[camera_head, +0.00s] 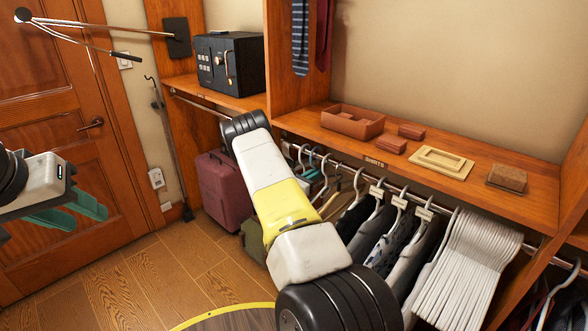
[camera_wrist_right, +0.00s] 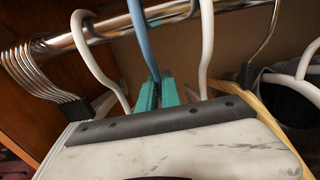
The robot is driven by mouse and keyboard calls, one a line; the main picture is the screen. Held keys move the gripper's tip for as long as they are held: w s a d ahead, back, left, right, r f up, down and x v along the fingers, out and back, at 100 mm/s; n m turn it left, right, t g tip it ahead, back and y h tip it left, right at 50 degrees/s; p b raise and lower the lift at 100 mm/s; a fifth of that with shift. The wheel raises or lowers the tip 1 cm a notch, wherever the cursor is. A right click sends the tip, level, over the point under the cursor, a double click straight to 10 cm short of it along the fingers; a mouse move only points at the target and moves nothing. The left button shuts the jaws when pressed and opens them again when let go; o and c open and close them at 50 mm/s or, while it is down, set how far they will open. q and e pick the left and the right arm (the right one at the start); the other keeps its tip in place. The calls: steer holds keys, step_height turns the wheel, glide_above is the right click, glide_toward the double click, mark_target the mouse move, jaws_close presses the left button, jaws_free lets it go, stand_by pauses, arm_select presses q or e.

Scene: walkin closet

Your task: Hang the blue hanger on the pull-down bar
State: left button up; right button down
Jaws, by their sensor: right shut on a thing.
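The blue hanger (camera_wrist_right: 141,38) shows in the right wrist view as a blue stem running up past a metal rail and out of the top edge. My right gripper (camera_wrist_right: 155,92) has its teal fingers shut on the lower part of the stem. I cannot tell whether its hook rests on the rail. A chrome rod assembly (camera_head: 100,25) on a black wall mount, apparently the pull-down bar, extends at the upper left. My left gripper (camera_head: 72,212) is open and empty at the left, below that assembly.
The closet rail (camera_head: 347,167) under the shelf carries clothes and several white hangers (camera_head: 470,265); white hangers flank my right gripper closely. A safe (camera_head: 231,64) and a brown tray (camera_head: 352,121) stand on shelves. A maroon suitcase (camera_head: 223,188) is below. Floor at lower left is clear.

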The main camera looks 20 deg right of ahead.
steer(key=shift+r, duration=1.45)
steer(key=shift+a, duration=0.1)
steer(key=v, duration=2.4)
steer(key=shift+s+a, duration=0.25)
steer(key=shift+a, duration=0.1)
